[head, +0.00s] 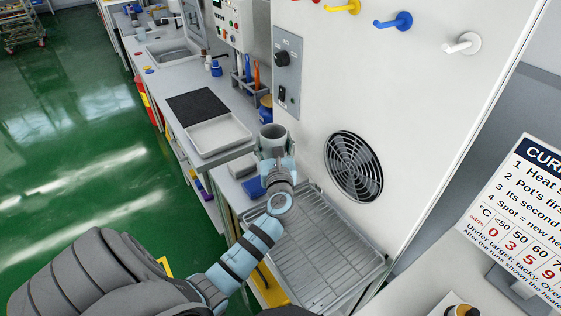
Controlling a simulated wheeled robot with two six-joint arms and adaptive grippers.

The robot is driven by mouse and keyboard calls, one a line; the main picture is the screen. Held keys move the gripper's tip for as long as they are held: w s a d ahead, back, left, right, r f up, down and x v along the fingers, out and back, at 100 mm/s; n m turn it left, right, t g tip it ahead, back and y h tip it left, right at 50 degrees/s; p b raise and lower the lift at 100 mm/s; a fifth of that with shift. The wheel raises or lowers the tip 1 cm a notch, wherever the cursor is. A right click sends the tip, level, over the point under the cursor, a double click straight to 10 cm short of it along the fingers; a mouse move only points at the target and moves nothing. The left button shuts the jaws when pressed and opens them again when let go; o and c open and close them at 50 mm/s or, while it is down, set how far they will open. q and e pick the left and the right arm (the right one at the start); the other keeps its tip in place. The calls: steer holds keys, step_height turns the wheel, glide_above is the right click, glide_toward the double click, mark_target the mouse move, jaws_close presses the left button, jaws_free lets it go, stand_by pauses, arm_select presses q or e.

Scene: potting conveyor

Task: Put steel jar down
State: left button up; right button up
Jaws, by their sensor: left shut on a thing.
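The steel jar (272,133) is a grey, open-topped cylinder that looks upright. My left gripper (274,148) is shut on it, and the arm reaches up from the bottom left. The jar appears above the far end of the wire rack, near the white cabinet wall. The fingers hide its lower part, and I cannot tell whether its base touches anything. My right gripper is not in view.
A wire rack (330,262) lies below a round fan grille (354,166). Left of the jar are a white tray (218,136), a black mat (197,105) and a blue item (253,188). Bottles and a tool holder stand behind. A sign (520,220) stands right.

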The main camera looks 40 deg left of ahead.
arm_select(q)
steer(key=shift+w+d+f+b, duration=0.15)
steer(key=shift+w+f+b, duration=0.15)
steer(key=shift+w, duration=0.2)
steer(key=shift+w+d+f+b, duration=0.15)
steer(key=shift+w+f, duration=0.15)
steer(key=shift+w, duration=0.15)
step_height(320, 180, down, 6)
steer(key=b, duration=0.2)
steer(key=shift+r+b, duration=0.2)
steer(key=shift+b, duration=0.2)
steer(key=shift+w+f, duration=0.15)
steer(key=shift+f, duration=0.05)
steer(key=shift+r, duration=0.1)
steer(key=o, duration=1)
steer(key=shift+c, duration=0.2)
